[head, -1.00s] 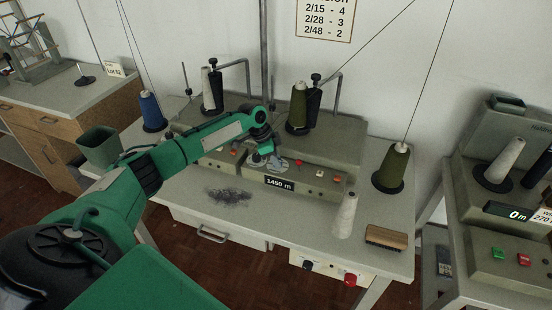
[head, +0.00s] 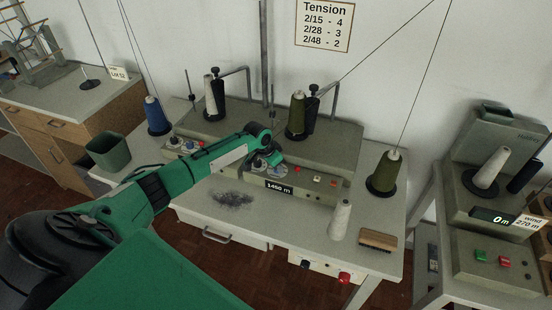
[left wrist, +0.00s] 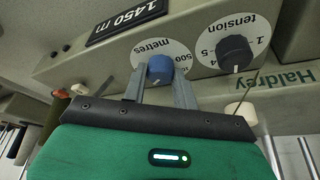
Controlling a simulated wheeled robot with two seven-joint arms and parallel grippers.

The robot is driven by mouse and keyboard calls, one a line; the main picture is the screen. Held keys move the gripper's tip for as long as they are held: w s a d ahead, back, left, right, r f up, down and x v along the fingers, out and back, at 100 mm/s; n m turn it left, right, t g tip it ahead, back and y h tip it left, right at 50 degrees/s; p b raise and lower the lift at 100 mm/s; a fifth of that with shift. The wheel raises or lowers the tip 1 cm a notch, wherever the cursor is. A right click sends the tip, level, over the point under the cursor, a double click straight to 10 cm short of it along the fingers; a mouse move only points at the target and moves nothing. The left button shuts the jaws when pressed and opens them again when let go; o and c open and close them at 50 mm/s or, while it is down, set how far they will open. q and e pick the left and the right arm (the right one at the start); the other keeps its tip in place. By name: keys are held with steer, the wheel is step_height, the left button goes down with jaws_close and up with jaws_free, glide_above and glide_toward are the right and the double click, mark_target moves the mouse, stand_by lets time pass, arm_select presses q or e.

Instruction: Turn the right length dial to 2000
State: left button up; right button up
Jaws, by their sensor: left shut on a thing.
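The blue length dial (left wrist: 160,68), on a white scale marked "metres", sits on the front of the right-hand unit, beside a display (left wrist: 127,22) reading 1450 m. The display also shows in the head view (head: 279,187). My left gripper (left wrist: 159,80) is shut on this dial, one finger on each side. In the head view my left gripper (head: 273,161) is at the scale, and the dial is mostly hidden. A dark tension dial (left wrist: 235,52) is next to it in the wrist view, apart from the fingers. My right gripper is not in view.
Dark lint (head: 232,199) lies in front. A bin (head: 108,152) is at the left.

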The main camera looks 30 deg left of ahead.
arm_select(q)
steer(key=shift+r+n+y+p, duration=0.1)
steer(key=shift+n+y+p, duration=0.3)
steer(key=shift+n+p, duration=0.6)
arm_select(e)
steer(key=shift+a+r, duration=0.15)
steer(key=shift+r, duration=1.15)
arm_select(q)
steer(key=o, duration=1)
steer(key=shift+c, duration=0.2)
steer(key=d+b+v, duration=0.1)
steer(key=b+v, duration=0.1)
steer(key=v, duration=1.1)
steer(key=shift+s+a+r+b, duration=0.2)
steer(key=shift+a+r+b, duration=0.1)
steer(key=shift+a+r, duration=0.1)
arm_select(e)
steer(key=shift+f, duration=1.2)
arm_select(q)
steer(key=shift+f, duration=0.15)
